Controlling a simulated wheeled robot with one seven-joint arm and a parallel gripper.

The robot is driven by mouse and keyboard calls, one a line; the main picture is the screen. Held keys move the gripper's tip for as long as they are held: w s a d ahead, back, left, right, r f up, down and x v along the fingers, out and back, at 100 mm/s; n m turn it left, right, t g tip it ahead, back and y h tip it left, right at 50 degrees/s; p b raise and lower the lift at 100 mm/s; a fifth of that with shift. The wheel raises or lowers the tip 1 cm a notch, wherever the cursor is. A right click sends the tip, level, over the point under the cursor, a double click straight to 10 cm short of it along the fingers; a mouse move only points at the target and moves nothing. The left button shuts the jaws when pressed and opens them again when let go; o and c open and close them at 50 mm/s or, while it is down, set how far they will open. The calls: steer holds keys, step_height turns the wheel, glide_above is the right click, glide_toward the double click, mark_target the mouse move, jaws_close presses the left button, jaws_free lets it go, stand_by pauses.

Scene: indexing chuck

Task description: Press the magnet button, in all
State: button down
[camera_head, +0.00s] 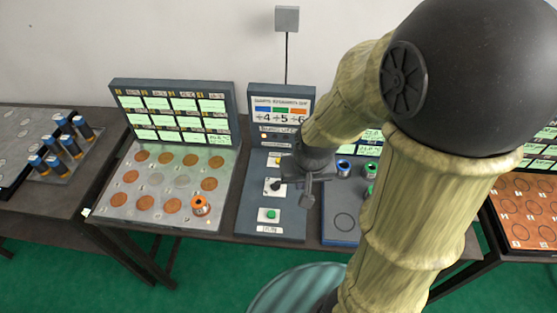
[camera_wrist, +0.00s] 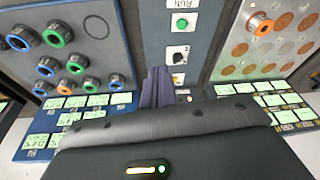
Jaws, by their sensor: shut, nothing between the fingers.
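A grey-blue control panel (camera_head: 252,205) stands in the middle of the table. It carries a green button (camera_head: 269,215) near its front edge, a dark knob (camera_head: 274,187) on a white plate behind it, and a small yellow control (camera_head: 276,160) further back. I cannot read which one is labelled as the magnet. My gripper (camera_head: 307,201) hangs above the panel's right side and partly covers it. In the wrist view my gripper (camera_wrist: 158,70) is shut and empty, its tips left of the dark knob (camera_wrist: 178,55). Contact with any control is not visible.
Left of the panel is a sloped board (camera_head: 125,203) with copper discs and one orange-topped spool (camera_head: 200,205). Right of it is a blue tray (camera_head: 342,228) with several coloured spools, partly behind my arm. An upright sign (camera_head: 281,108) stands behind the panel.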

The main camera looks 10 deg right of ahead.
steer(key=w+f+m+t+y, duration=0.1)
steer(key=w+f+m+t, duration=0.1)
steer(key=w+m, duration=0.5)
steer(key=w+f+m+t+y, duration=0.1)
steer(key=w+f+m, duration=0.4)
steer(key=w, duration=0.5)
steer(key=w+d+f+m+t+y, duration=0.1)
steer(key=w+f+m+t, duration=0.1)
steer(key=w+m, duration=0.7)
steer(key=shift+w+f+t, duration=0.2)
steer(key=shift+f+t, duration=0.1)
steer(key=shift+f, duration=0.55)
steer(key=shift+y, duration=0.3)
step_height(320, 180, down, 9)
steer(key=b, duration=0.6)
steer(key=shift+b, duration=0.3)
steer(key=shift+f, duration=0.35)
